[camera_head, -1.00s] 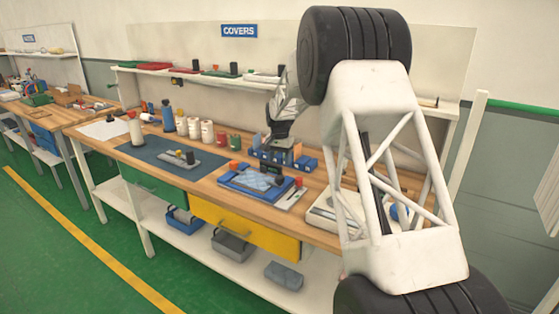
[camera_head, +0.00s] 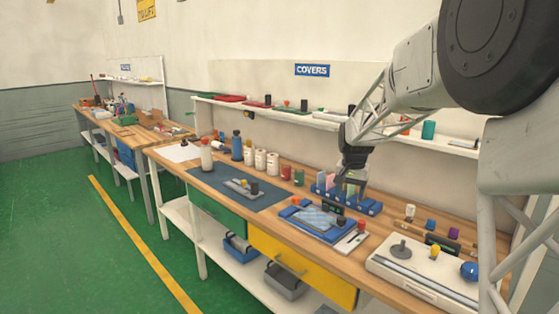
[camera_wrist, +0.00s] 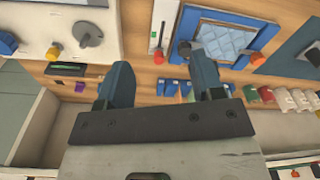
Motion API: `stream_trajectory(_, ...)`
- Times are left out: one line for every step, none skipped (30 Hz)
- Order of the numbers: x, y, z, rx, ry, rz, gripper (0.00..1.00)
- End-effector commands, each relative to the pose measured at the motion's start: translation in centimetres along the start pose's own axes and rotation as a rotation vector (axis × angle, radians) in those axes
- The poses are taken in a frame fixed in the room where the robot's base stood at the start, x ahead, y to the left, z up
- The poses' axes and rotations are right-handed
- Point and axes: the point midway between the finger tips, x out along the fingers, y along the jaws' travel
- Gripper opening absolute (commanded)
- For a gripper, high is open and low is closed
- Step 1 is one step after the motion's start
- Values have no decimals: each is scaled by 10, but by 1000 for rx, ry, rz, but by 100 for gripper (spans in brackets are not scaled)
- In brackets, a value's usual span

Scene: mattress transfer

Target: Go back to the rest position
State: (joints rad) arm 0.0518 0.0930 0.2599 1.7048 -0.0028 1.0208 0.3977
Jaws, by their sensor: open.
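My gripper (camera_head: 351,181) is above the workbench (camera_head: 222,178), over the back part of its top near the blue bin row (camera_head: 347,200). In the wrist view my gripper (camera_wrist: 155,80) has its two blue-grey fingers spread apart with nothing between them. A blue tray with a light-blue quilted pad (camera_head: 314,219) lies on the bench in front of the gripper. The pad also shows in the wrist view (camera_wrist: 225,40), beyond the right finger. The gripper looks clear of both.
A white device with knobs (camera_head: 425,275) stands on the right of the bench. Bottles (camera_head: 237,147) and white jars (camera_head: 260,160) stand at the back left. A shelf (camera_head: 270,110) runs above the bench. A dark blue mat (camera_head: 240,190) holds a grey part.

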Motion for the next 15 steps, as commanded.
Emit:
stream_trajectory(-8, 4, 13, -10, 6, -2, 61)
stream_trajectory(-12, 7, 20, -17, 8, -3, 61)
stream_trajectory(-17, 10, 30, -27, 11, -4, 61)
stream_trajectory(-21, 13, 37, -34, 14, -5, 61)
stream_trajectory(-24, 15, 45, -41, 16, -6, 61)
stream_trajectory(-30, 19, 54, -50, 21, -8, 61)
stream_trajectory(-32, 22, 62, -57, 23, -8, 61)
stream_trajectory(-36, 24, 69, -64, 27, -10, 61)
stream_trajectory(-40, 28, 79, -74, 30, -11, 61)
stream_trajectory(-43, 30, 86, -81, 33, -12, 61)
stream_trajectory(-46, 33, 94, -87, 35, -13, 61)
stream_trajectory(-49, 37, 104, -97, 39, -14, 61)
stream_trajectory(-51, 40, 112, -105, 41, -14, 61)
stream_trajectory(-54, 42, 119, -112, 44, -15, 61)
stream_trajectory(-57, 46, 130, -120, 48, -16, 61)
